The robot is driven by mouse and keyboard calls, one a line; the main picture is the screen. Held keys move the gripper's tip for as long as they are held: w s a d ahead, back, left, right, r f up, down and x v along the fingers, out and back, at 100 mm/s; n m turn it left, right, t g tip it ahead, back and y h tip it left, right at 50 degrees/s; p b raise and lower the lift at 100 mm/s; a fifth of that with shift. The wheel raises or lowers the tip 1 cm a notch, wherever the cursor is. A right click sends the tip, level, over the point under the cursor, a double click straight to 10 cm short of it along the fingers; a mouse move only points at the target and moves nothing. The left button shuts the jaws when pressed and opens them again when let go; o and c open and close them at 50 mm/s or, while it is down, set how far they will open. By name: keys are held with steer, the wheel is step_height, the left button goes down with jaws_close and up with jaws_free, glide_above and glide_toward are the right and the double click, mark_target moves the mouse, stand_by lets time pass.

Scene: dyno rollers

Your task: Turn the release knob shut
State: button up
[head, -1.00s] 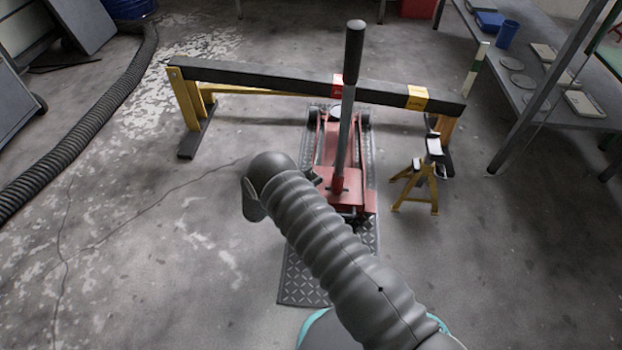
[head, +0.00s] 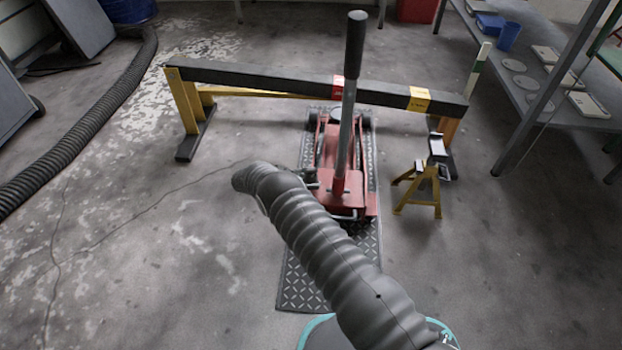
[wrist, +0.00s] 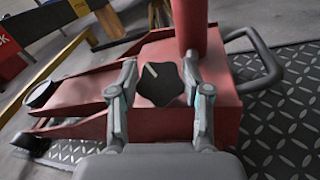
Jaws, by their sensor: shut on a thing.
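The release knob (wrist: 160,84) is a dark, lobed knob with a pale line across it, which slants to the upper left in the wrist view. It sits on the red floor jack (wrist: 85,95), beside the base of the red handle socket. My gripper (wrist: 164,76) has a finger on each side of the knob and is shut on it. In the head view the red jack (head: 347,197) stands on a tread-plate mat, its long handle (head: 346,125) upright. There my arm hides the knob and most of my gripper.
A dark beam (head: 280,82) on yellow legs crosses above the jack. A yellow jack stand (head: 420,188) stands to the right, near a metal shelf table (head: 545,100). A black ribbed hose (head: 85,115) lies at left. The floor left of the mat (head: 300,290) is clear.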

mark_target(311, 178)
steer(key=shift+m+g, duration=0.4)
steer(key=o, duration=1.2)
steer(key=shift+d, duration=0.1)
steer(key=shift+r, duration=0.1)
step_height(311, 178, up, 10)
steer(key=shift+f, duration=0.1)
steer(key=shift+s, duration=0.1)
